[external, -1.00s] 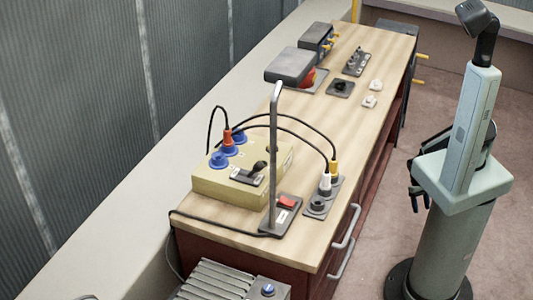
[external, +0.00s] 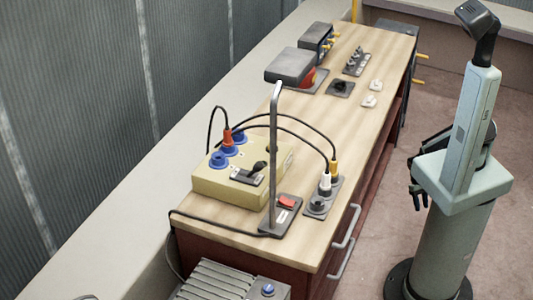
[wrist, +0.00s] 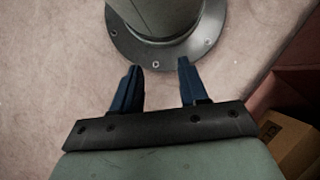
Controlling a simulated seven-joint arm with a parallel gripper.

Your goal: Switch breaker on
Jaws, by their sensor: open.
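A beige box (external: 225,186) on the bench carries a black lever switch (external: 255,171) and blue sockets (external: 218,160), one with an orange plug. A red rocker switch (external: 287,202) sits on the dark base of a bent grey post. I cannot tell which switch is the breaker, nor whether it is on or off. My gripper (wrist: 160,66) is open and empty above the floor beside my base. In the external view its dark fingers (external: 416,190) show right of the bench, well away from every switch.
A socket strip (external: 319,205) with white and yellow plugs sits near the front of the bench. Cables arch over to the beige box. Farther back are a grey-lidded red device (external: 290,66) and small panels (external: 340,88). A cardboard box (wrist: 288,140) stands at lower right in the wrist view.

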